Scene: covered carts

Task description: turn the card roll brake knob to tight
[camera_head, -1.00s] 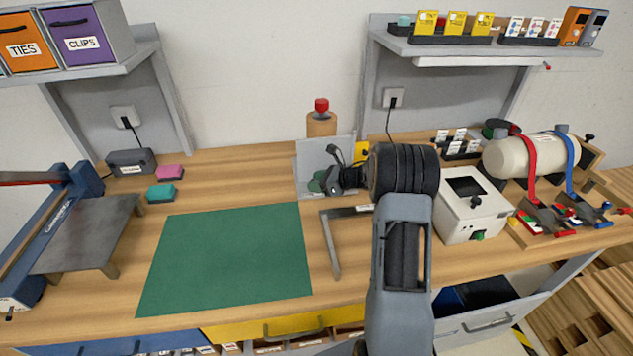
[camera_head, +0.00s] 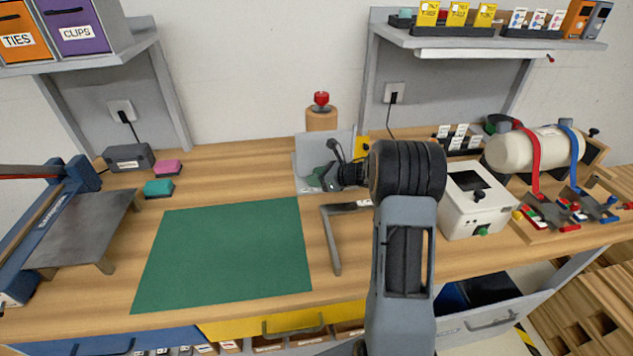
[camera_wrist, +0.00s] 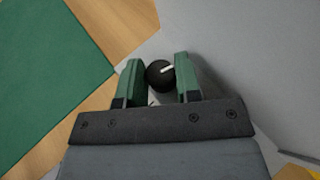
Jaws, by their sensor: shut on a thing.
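The brake knob (camera_wrist: 156,79) is a round black knob with a white pointer line in the wrist view. The line points right and slightly up in that picture. It sits on the grey stand (camera_wrist: 222,60) between the green fingers of my gripper (camera_wrist: 160,78), which is shut on it. In the head view my gripper (camera_head: 321,178) is low at the grey stand (camera_head: 310,147) and hides the knob. The brown card roll (camera_head: 321,121) rises behind the stand, with a red top piece (camera_head: 321,100). No tight marking is readable.
A green mat (camera_head: 225,255) lies left of the stand. A grey angled bar (camera_head: 333,240) lies in front of it. A white box (camera_head: 474,208) stands right of my arm. A yellow panel (camera_head: 362,149) is close behind my wrist.

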